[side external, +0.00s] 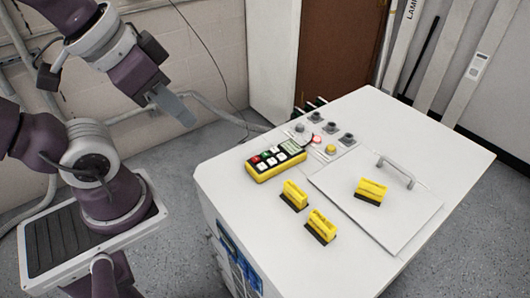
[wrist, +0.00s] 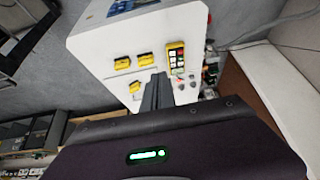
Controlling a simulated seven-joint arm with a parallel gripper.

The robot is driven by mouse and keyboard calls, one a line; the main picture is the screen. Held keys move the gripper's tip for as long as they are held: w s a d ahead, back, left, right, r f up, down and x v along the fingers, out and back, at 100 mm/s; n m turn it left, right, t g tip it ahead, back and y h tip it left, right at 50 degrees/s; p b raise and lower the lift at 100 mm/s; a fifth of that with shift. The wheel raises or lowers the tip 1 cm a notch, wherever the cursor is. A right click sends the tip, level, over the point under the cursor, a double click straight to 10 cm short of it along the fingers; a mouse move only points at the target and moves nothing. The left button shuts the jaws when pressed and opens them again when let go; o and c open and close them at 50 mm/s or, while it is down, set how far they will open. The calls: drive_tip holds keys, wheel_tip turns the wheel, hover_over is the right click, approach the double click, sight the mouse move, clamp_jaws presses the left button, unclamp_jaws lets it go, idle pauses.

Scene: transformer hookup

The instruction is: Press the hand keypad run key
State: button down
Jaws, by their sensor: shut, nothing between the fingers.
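The hand keypad (side external: 275,160) is a yellow box with red, green, white and dark keys and a small display. It lies on the white cabinet top near the left edge in the side view. It also shows in the wrist view (wrist: 176,54), just beyond the fingers. The run key's label is too small to read; a green key (side external: 266,153) sits in the upper row. My gripper (side external: 187,118) is shut and empty, in the air left of the cabinet and apart from the keypad. In the wrist view its fingers (wrist: 157,82) point toward the cabinet top.
Two yellow blocks with black bases (side external: 294,195) (side external: 321,226) stand in front of the keypad. A third yellow block (side external: 371,191) is on a panel with a grey handle (side external: 396,171). Round knobs and a red button (side external: 317,139) lie behind the keypad. The cabinet's (side external: 225,186) left corner is bare.

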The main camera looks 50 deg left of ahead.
idle(0.4)
drive_tip(key=w+a+r+n+t+y, duration=0.1)
drive_tip(key=w+a+t+y, duration=0.1)
drive_tip(key=w+a, duration=0.6)
drive_tip(key=w+a+r+t+y, duration=0.15)
drive_tip(key=w+a, duration=0.25)
drive_tip(key=w, duration=0.8)
drive_tip(key=m+g+h, duration=0.2)
drive_tip(key=g+h, duration=0.1)
drive_tip(key=h, duration=0.8)
hover_over(265, 155)
drive_tip(key=a, duration=0.1)
wheel_tip(265, 155, down, 16)
drive_tip(key=shift+s+y, duration=0.25)
drive_tip(key=shift+f, duration=4.4)
